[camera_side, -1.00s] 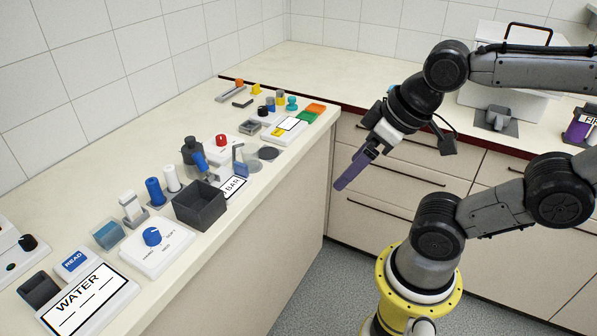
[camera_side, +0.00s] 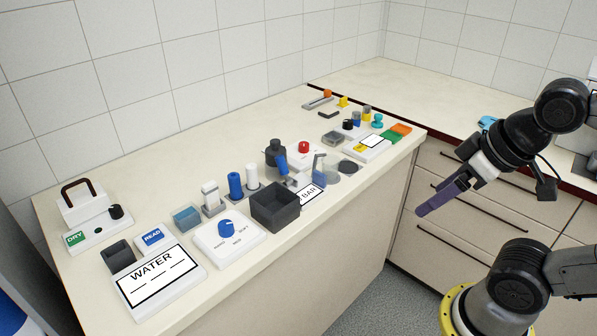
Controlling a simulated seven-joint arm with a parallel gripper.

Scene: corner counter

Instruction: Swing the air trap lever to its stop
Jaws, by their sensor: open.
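A dark grey cylinder-shaped device (camera_side: 274,153) stands near the middle of the left counter. My gripper (camera_side: 426,208), with long purple fingers, hangs in the air right of the counter's front edge, pointing down and left. It is open, empty and well apart from the lever. The fingers overlap from this side.
The dark open box (camera_side: 275,206) stands just in front of the lever. A blue post (camera_side: 235,187) and a white post stand to its left. Tiled walls close the back.

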